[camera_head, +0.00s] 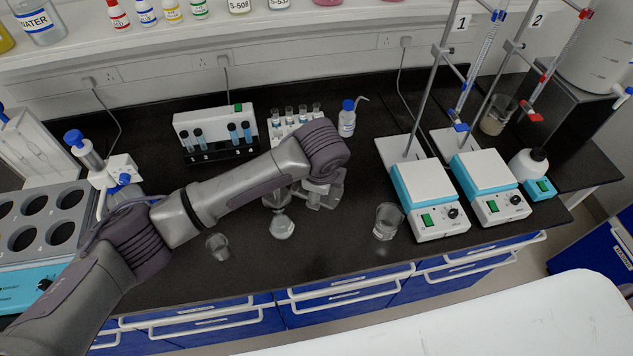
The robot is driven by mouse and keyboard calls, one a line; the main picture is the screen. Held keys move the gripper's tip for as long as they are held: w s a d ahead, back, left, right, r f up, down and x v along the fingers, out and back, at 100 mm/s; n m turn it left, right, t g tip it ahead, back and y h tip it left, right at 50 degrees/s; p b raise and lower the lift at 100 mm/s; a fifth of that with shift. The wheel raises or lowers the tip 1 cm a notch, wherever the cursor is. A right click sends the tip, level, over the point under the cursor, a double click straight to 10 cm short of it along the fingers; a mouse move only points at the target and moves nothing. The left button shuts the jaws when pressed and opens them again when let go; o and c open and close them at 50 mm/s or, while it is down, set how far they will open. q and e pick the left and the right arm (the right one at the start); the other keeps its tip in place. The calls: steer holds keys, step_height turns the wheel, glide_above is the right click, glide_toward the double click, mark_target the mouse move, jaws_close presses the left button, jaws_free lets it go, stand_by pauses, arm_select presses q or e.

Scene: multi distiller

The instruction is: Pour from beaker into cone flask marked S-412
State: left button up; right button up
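My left arm reaches in from the left over the bench. Its gripper (322,198) points down near the middle, with grey, glassy shapes around its fingers; I cannot tell whether it holds something. A glass flask with a pale round base (282,227) stands just left of and in front of the gripper, its upper part partly covered by the arm. I can read no S-412 mark on it. A clear beaker (387,222) stands upright to the right, apart from the gripper. A smaller clear beaker (218,246) stands to the left. My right gripper is out of view.
Two hotplates (436,205) with burette stands are at the right. A vial rack (297,118), a white-framed tube holder (216,136) and a wash bottle (347,120) are behind the arm. A block with round wells (38,230) is at the left. The bench front is mostly clear.

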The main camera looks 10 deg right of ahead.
arm_select(q)
steer(key=shift+d+f+y, duration=0.25)
steer(key=shift+f+y, duration=0.05)
steer(key=shift+y, duration=0.2)
steer(key=shift+d, duration=0.15)
